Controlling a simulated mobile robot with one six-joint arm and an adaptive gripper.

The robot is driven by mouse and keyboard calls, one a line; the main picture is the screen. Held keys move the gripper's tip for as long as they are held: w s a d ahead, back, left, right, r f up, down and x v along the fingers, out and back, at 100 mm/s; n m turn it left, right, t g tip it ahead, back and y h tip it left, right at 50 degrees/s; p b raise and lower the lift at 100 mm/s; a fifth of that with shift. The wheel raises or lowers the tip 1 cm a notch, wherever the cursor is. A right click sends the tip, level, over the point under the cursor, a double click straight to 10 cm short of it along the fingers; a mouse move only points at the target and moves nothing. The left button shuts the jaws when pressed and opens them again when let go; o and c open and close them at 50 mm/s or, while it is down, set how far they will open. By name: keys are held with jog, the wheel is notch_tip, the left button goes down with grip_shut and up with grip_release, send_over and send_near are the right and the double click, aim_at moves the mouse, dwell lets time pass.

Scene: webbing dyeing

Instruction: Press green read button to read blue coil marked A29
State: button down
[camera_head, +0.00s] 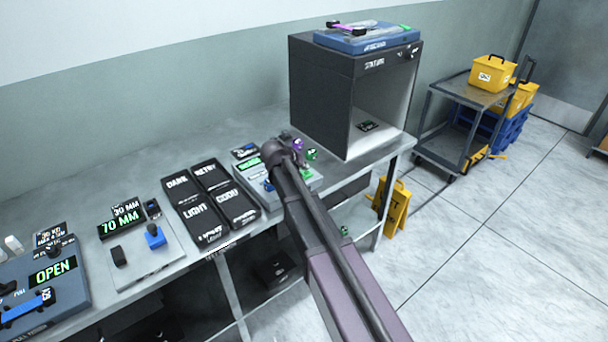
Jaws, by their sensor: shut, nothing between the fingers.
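A grey reader-like panel (253,184) with a small green-lit display (249,163) sits on the bench, partly hidden by my arm. My gripper (301,161) is over its right end, small and dark; its fingertips are hard to make out. It looks shut and holds nothing visible. A green round part (312,154) shows beside the gripper, next to a purple one (298,144). I cannot tell which is the read button or whether I touch it. A small blue piece (268,186) lies on the panel by my arm. No A29 marking is legible.
Dark labelled blocks (210,203) stand left of the panel. Farther left are a 70 MM unit (140,260) and a blue OPEN unit (70,285). A dark open-front cabinet (322,100) stands behind right.

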aim_at(304, 175)
jog(key=shift+r+p, duration=2.35)
jog(key=shift+r, duration=0.1)
jog(key=s+d+f+g+y, duration=0.2)
jog(key=s+d, duration=0.1)
jog(key=s, duration=0.6)
jog(key=s+d+f+g+y, duration=0.1)
jog(key=s+d, duration=0.3)
jog(key=s, duration=0.6)
jog(key=s+d+f+g+y, duration=0.2)
jog(key=s+d+g+y, duration=0.1)
jog(key=s, duration=0.6)
jog(key=shift+s+d+f+g, duration=0.3)
jog(key=shift+s+d+f, duration=0.1)
jog(key=shift+d, duration=0.25)
